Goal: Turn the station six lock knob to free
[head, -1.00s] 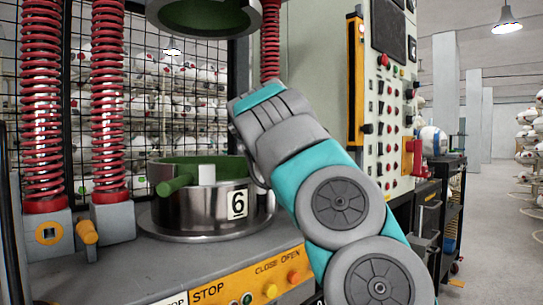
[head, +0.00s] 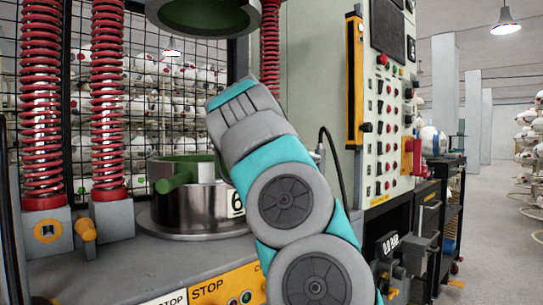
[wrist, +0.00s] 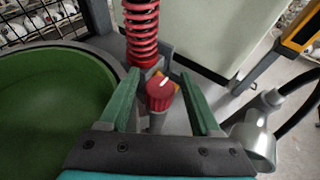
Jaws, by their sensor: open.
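A red knob (wrist: 159,96) with a white pointer line stands at the foot of a red spring in the wrist view. The line slants up to the right. My gripper (wrist: 159,75) is open, with one green finger on each side of the knob and a visible gap to each. I cannot tell how deep the knob sits between them. In the head view my arm hides the knob and my fingers. The station's metal mould (head: 185,207) has a green inside and a "6" plate, partly covered by my arm.
The red spring (wrist: 141,35) rises just beyond the knob. The green mould bowl (wrist: 45,100) lies to the left and a grey fitting with a black cable (wrist: 262,130) to the right. A control panel (head: 388,130) stands at the right in the head view.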

